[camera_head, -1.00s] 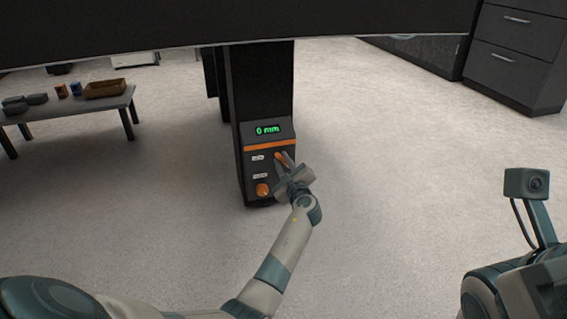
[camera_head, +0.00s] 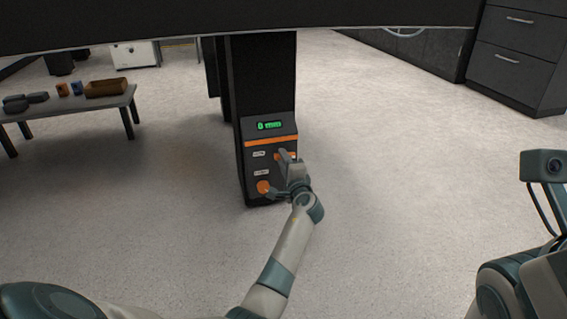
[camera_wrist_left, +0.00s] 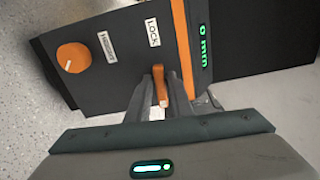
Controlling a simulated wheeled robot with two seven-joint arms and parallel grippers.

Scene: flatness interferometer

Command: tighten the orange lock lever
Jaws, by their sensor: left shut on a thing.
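The orange lock lever (camera_wrist_left: 161,84) shows in the left wrist view beside the "LOCK" label (camera_wrist_left: 153,33), on the dark control panel (camera_wrist_left: 117,71). My left gripper (camera_wrist_left: 161,88) is shut on the lever, with one finger on each side of it. In the head view my left gripper (camera_head: 286,158) is at the right side of the panel and hides most of the lever. The round orange height knob (camera_head: 263,187) sits lower on the panel, clear of the gripper. The green display (camera_head: 269,125) reads "0 mm". My right gripper is out of view.
The panel is on a dark column (camera_head: 265,75) under a large dark tabletop (camera_head: 240,22). A low table (camera_head: 60,104) with a brown tray (camera_head: 106,88) stands at left. Dark drawers (camera_head: 515,60) stand at back right. Open floor surrounds the column.

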